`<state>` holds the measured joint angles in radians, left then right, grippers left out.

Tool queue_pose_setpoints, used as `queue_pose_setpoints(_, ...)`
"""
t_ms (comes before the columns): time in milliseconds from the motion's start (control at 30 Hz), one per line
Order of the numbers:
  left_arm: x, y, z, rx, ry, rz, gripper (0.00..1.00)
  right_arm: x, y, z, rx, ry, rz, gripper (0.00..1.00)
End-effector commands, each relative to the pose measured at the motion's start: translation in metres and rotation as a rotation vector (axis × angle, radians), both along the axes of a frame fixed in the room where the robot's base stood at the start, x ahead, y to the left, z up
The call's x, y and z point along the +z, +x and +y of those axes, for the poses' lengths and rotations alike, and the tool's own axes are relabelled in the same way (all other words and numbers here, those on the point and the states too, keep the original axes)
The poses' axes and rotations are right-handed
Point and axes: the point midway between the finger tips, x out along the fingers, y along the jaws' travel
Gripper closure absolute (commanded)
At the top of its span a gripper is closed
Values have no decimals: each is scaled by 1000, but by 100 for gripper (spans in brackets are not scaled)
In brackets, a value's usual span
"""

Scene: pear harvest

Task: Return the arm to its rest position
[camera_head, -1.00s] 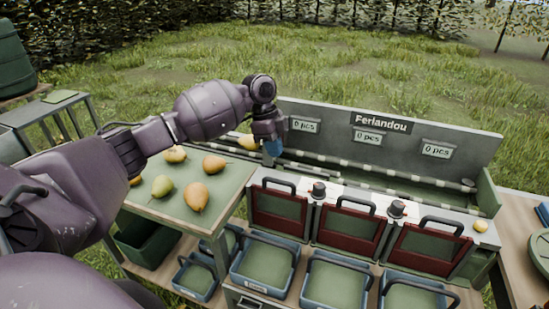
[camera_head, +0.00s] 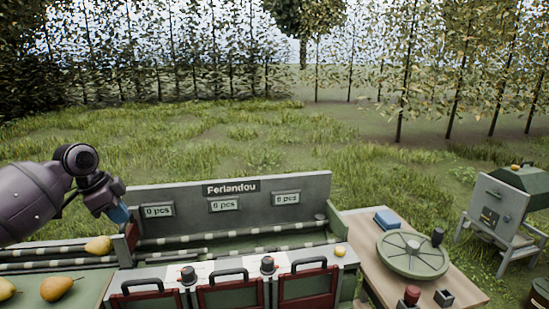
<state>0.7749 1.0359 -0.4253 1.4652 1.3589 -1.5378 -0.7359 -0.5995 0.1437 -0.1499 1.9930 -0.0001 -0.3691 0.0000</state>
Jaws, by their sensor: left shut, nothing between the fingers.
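My left gripper (camera_head: 120,214), purple-grey with blue fingertips, is at the left of the head view and points down. It is shut and empty, beside the left end of the sorting machine's back panel (camera_head: 159,235). A yellow pear (camera_head: 98,245) lies below and left of the fingertips at the conveyor's left end; the gripper appears apart from it. My left arm comes in from the left edge, bent at the wrist. My right gripper is out of view.
Pears lie on the green table (camera_head: 94,286) at lower left. The machine has red gates (camera_head: 230,294) and counters reading 0 pcs. To the right, a wooden table (camera_head: 375,262) holds a round green wheel (camera_head: 412,254). A green-lidded box (camera_head: 500,212) stands farther right. Grass beyond is open.

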Motion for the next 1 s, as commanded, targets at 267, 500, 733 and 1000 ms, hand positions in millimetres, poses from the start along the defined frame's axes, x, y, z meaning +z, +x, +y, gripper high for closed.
queue_pose_setpoints(267,17,55,-33,234,-33,-435,100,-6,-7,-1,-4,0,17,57)
queue_pose_setpoints(500,-36,48,-83,341,-204,-693,100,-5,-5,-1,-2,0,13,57)
queue_pose_setpoints(733,-95,2,-115,422,-366,-823,100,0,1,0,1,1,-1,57)
queue_pose_setpoints(1000,-158,-73,-132,532,-475,-882,100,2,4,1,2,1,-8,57)
